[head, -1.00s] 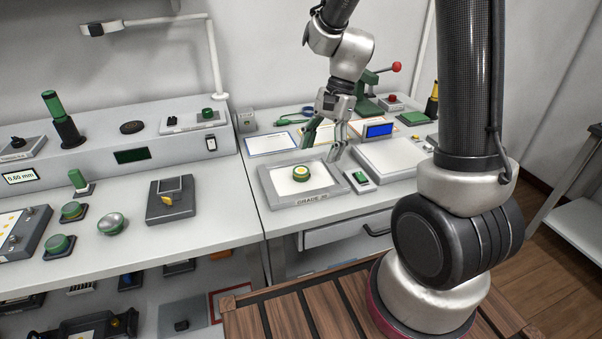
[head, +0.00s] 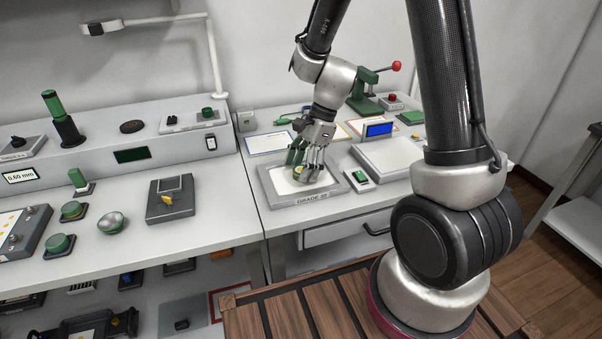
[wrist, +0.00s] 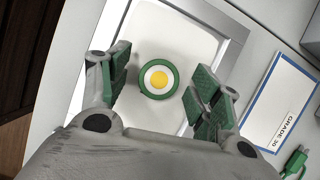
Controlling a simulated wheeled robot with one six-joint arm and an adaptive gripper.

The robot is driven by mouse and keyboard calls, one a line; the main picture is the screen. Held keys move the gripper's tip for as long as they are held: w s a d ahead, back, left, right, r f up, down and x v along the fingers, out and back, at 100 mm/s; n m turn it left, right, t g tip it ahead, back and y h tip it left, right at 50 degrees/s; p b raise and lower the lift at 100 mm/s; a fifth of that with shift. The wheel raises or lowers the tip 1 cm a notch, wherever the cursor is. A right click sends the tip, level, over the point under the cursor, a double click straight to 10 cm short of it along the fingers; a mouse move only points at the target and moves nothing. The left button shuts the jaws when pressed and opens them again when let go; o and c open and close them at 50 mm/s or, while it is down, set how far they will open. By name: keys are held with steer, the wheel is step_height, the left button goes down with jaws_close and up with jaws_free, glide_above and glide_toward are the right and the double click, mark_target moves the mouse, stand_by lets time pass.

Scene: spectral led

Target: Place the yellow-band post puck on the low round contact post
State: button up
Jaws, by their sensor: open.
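The puck is a green disc with a white ring and a yellow centre (wrist: 158,79). In the head view the puck (head: 298,170) is partly hidden by my fingers. My gripper (wrist: 161,84) is open, with one green-padded finger on each side of the puck and visible gaps between pads and puck. In the head view my gripper (head: 306,166) is low over the tray. I cannot tell for certain which fixture is the low round contact post; small round green-topped pieces (head: 72,210) stand on the left bench.
A small green-buttoned box (head: 359,178) stands just right of the tray, and a pale flat plate (head: 388,158) beyond it. A blue-framed card (head: 270,143) lies behind the tray.

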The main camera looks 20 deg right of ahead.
steer(key=shift+c, duration=0.3)
steer(key=c, duration=1.2)
